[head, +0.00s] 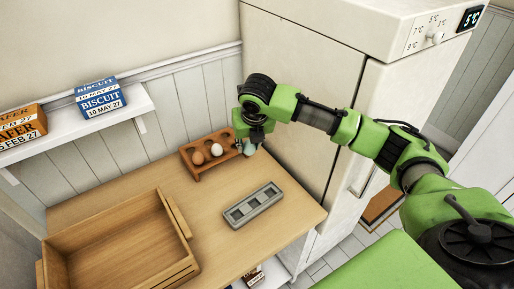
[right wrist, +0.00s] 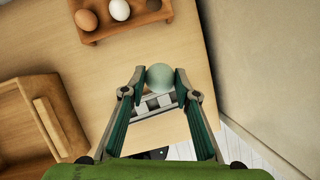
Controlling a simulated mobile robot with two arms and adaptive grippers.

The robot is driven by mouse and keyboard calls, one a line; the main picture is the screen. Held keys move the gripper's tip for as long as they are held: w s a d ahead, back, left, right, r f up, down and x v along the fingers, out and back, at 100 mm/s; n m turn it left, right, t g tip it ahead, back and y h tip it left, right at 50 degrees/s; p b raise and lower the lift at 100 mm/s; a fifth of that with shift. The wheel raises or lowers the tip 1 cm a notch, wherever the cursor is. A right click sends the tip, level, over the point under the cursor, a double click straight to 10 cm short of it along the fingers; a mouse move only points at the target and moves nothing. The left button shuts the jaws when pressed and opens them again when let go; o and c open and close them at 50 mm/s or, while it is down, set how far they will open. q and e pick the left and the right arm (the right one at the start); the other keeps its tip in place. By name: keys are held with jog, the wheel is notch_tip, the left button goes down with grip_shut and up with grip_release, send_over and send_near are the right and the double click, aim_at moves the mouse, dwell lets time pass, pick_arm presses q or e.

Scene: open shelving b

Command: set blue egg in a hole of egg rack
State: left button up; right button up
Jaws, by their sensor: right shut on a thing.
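The blue egg (right wrist: 160,77) is pale blue-green and sits between the fingertips of my right gripper (right wrist: 159,84) in the right wrist view. In the head view the egg (head: 250,150) shows below the right gripper (head: 247,144), at the right end of the wooden egg rack. The egg rack (head: 201,173) stands at the back of the wooden table, holding a brown egg (head: 197,158) and a white egg (head: 216,150). The rack also shows at the top of the right wrist view (right wrist: 100,37), apart from the held egg. The gripper partly hides the rack's right end in the head view. My left gripper is not in view.
A grey tray (head: 277,189) with square compartments lies mid-table. A large wooden crate (head: 185,262) stands at the left front. The fridge (head: 300,75) borders the table on the right. A wall shelf (head: 140,102) holds biscuit and wafer boxes.

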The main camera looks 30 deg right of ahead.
jog(key=w+f+b, duration=0.1)
jog(key=w, duration=0.3)
jog(key=w+d+f+b, duration=0.1)
jog(key=w+f, duration=0.1)
jog(key=w, duration=0.3)
jog(key=w+f+b, duration=0.1)
jog(key=w+f, duration=0.1)
jog(key=w, duration=0.2)
jog(key=shift+w+d+f, duration=0.2)
jog(key=shift+w+d, duration=0.05)
jog(key=shift+d, duration=0.05)
jog(key=shift+w+d+f+b, duration=0.1)
jog(key=shift+w+f+b, duration=0.05)
jog(key=shift+w+b, duration=0.45)
jog(key=shift+w+d, duration=0.1)
jog(key=shift+w, duration=0.2)
jog(key=shift+f, duration=0.4)
jog(key=shift+f+b, duration=1)
jog(key=shift+f, duration=1.35)
dwell(0.8)
